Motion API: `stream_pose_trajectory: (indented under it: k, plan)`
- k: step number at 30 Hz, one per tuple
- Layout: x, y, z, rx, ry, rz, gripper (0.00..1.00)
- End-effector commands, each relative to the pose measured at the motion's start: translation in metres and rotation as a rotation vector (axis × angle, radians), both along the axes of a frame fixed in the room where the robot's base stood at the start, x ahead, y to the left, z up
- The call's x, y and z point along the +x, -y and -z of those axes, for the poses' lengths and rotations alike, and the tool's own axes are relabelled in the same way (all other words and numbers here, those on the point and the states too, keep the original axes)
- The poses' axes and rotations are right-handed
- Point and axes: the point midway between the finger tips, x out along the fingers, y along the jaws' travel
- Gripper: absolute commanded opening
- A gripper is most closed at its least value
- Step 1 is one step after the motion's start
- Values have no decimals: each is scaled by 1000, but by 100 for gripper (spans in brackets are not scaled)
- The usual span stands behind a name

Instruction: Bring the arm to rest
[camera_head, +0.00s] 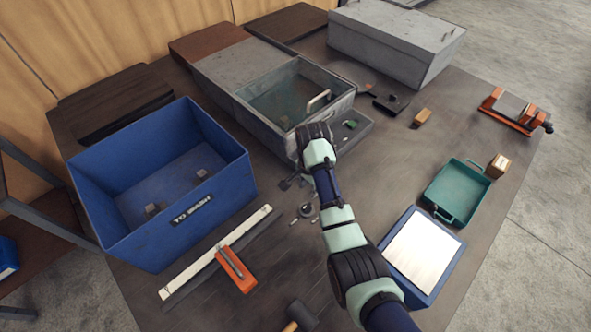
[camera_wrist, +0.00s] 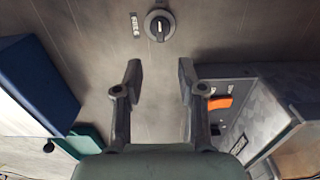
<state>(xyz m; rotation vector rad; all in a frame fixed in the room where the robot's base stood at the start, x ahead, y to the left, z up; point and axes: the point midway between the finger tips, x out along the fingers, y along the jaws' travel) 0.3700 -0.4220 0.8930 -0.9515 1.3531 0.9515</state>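My gripper (camera_wrist: 160,82) is open in the wrist view, with its two dark fingers apart and only bare tabletop visible between them. In the head view my arm reaches up from the lower right, and its dark wrist is over the table beside the grey open-topped tank. The fingers are mostly hidden there. A round dark knob (camera_wrist: 158,25) with a pale mark lies beyond the fingertips in the wrist view, with a small label beside it. The knob also shows in the head view (camera_head: 307,210), just below my wrist.
A blue bin (camera_head: 120,235) stands left on the table (camera_head: 400,160). The grey tank (camera_head: 235,97) is close to my wrist. A white-topped blue box (camera_head: 424,249) and green tray (camera_head: 434,205) stand right. An orange-handled tool (camera_head: 237,270) and orange vise (camera_head: 512,109) also lie about.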

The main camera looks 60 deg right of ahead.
Motion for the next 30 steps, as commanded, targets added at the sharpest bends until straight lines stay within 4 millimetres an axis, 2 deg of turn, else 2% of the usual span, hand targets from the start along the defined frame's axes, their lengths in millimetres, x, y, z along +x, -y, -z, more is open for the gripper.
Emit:
stream_pose_trajectory:
  k: [11,14,17,18,20,21,25,27,30]
  plan:
    - [2,-2,0,-3,3,-8,40]
    - [27,-23,-4,-56,50,-131,40]
    - [73,-76,-18,-175,150,-400,40]
    - [92,-105,-28,-236,200,-534,40]
    - [113,-153,-45,-336,276,-735,40]
    - [123,-184,-60,-404,326,-861,40]
    - [129,-279,-107,-614,473,-1208,40]
    - [122,-321,-132,-720,542,-1354,40]
    - [103,-372,-166,-862,632,-1524,40]
